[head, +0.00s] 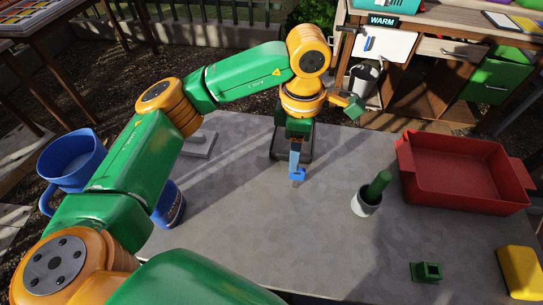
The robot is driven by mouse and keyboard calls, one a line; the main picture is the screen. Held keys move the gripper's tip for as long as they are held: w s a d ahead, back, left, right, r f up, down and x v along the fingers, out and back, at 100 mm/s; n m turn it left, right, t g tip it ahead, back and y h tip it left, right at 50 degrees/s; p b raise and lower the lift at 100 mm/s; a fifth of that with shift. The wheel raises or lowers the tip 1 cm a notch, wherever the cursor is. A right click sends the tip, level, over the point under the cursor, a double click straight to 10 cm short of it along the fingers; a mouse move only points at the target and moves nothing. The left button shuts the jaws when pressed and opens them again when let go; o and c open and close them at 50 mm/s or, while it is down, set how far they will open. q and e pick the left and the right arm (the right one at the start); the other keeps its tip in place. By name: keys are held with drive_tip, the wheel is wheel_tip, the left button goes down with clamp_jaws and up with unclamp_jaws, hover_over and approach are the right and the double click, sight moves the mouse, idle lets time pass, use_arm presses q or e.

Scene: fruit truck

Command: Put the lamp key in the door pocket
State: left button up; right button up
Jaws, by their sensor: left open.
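My left arm reaches across from the left, and my left gripper (326,119) hangs over the far middle of the grey table. It is open, with one green fingertip low and the other out to the right. A small blue piece (296,165), which may be the lamp key, shows just below the lower finger. I cannot tell whether they touch. A dark stand (306,152) is behind it, partly hidden by the gripper. I cannot make out a door pocket for certain. My right gripper is not in view.
On the table (250,235) are a red tray (465,198), a grey cup (366,202) with a green cylinder (378,184), a green block (427,271), a yellow block (521,272) and a grey bracket (200,143). A blue jug (72,160) is left. A wooden cabinet stands behind. The table's middle is clear.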

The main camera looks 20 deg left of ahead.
sight(296, 179)
use_arm(q)
drive_tip(key=f, duration=0.2)
drive_tip(key=d+f+p, duration=0.1)
drive_tip(key=f, duration=0.1)
drive_tip(key=f+p, duration=0.1)
drive_tip(key=f, duration=0.1)
drive_tip(key=shift+s+d+f, duration=0.1)
drive_tip(key=shift+s+d, duration=0.15)
drive_tip(key=shift+d, duration=0.05)
drive_tip(key=shift+a+f, duration=0.15)
drive_tip(key=shift+f, duration=0.15)
drive_tip(key=shift+w, duration=0.1)
drive_tip(key=shift+c, duration=0.2)
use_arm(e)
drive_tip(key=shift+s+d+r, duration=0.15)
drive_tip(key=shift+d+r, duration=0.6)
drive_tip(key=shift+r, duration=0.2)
use_arm(q)
clamp_jaws()
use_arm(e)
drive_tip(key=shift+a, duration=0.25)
